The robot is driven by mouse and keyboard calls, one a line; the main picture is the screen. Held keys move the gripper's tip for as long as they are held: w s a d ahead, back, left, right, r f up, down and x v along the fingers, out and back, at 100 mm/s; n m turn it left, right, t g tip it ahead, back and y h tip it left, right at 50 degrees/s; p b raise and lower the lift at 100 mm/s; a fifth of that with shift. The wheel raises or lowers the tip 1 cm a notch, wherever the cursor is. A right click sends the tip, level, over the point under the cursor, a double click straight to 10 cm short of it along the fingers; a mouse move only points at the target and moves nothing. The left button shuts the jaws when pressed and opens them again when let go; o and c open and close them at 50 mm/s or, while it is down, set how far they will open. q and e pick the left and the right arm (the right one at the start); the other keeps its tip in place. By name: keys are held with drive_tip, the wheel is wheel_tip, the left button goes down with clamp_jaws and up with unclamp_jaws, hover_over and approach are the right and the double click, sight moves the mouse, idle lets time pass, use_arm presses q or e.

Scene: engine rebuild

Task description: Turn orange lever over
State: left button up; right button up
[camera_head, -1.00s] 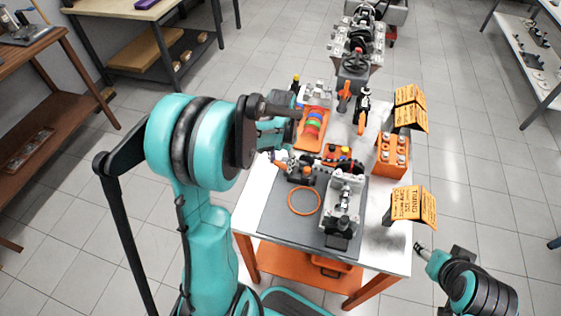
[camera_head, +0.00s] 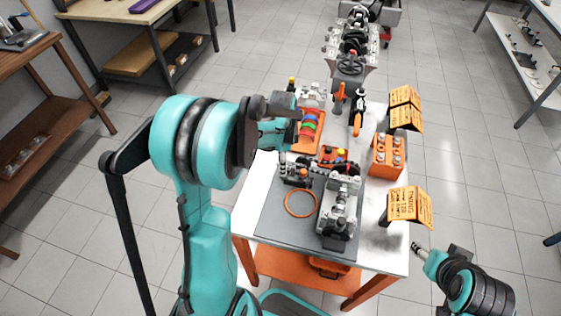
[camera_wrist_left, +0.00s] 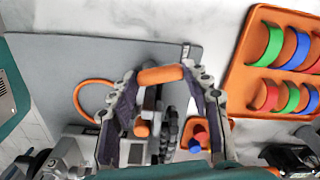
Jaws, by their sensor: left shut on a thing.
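The orange lever (camera_wrist_left: 160,75) shows in the left wrist view as a short orange cylinder. It lies crosswise between the fingertips of my left gripper (camera_wrist_left: 163,78), which is shut on it. In the head view my left gripper (camera_head: 284,165) is at the small dark fixture at the left back of the grey mat, partly hidden by my left arm; the lever is hard to make out there. My right gripper (camera_head: 417,248) is small, off the table's right edge and away from the lever; its fingers are too small to read.
The grey mat (camera_head: 272,226) bears an orange ring (camera_head: 301,203) and a grey engine part (camera_head: 338,208). An orange tray (camera_wrist_left: 245,78) with coloured rings lies behind. An orange block (camera_head: 387,158) and orange signs (camera_head: 409,206) stand at the right.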

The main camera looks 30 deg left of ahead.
use_arm(q)
drive_tip(key=m, duration=0.5)
drive_tip(key=shift+w+d, duration=0.1)
drive_tip(key=shift+d, duration=0.3)
idle(0.4)
drive_tip(key=o, duration=1.2)
drive_tip(key=shift+c, duration=0.2)
wheel_tip(320, 180, up, 12)
